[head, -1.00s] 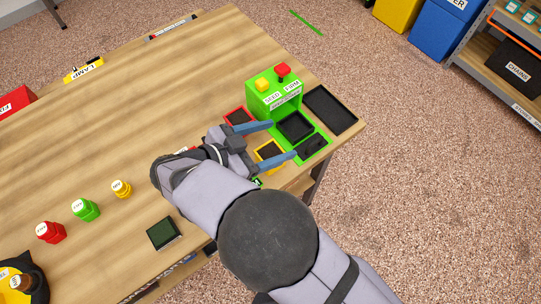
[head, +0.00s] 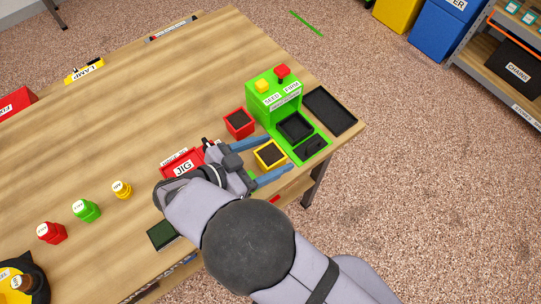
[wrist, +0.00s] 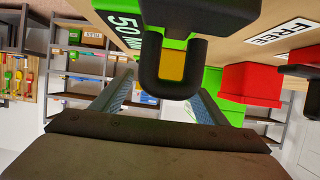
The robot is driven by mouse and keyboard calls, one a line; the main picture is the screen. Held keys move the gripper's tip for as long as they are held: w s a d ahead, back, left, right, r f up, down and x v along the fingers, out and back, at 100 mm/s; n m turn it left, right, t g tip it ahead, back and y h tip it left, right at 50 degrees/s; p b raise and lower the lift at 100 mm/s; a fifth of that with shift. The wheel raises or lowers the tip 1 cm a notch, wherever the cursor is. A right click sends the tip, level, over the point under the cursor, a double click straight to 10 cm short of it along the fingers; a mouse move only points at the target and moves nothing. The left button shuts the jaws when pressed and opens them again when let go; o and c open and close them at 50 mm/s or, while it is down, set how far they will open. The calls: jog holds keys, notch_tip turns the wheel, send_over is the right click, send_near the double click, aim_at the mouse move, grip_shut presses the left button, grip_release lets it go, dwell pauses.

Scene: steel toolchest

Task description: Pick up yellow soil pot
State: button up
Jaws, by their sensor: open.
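The yellow soil pot (head: 270,154) is a small square pot with dark soil, near the table's right edge, beside the green seed machine (head: 283,91). My gripper (head: 281,153) is open, with its two blue fingers on either side of the pot in the head view. I cannot tell whether they touch it or how high they are. In the wrist view, the open fingers (wrist: 158,98) point away, and a yellow patch (wrist: 173,65) shows inside a dark U-shaped part. I cannot tell for sure if that patch is the pot.
A red soil pot (head: 239,122) stands close behind the yellow one. A red jig (head: 182,168) lies left of my gripper. A black tray (head: 331,110) is right of the machine. Small bottles (head: 86,210) stand at left. The table's middle is clear.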

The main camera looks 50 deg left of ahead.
aim_at(273, 153)
jog(key=shift+w+f, duration=0.15)
jog(key=shift+w, duration=0.2)
jog(key=c, duration=1.2)
jog(key=shift+c, duration=0.2)
notch_tip(273, 153, up, 10)
jog(key=shift+r+b, duration=0.1)
jog(key=shift+b, duration=0.25)
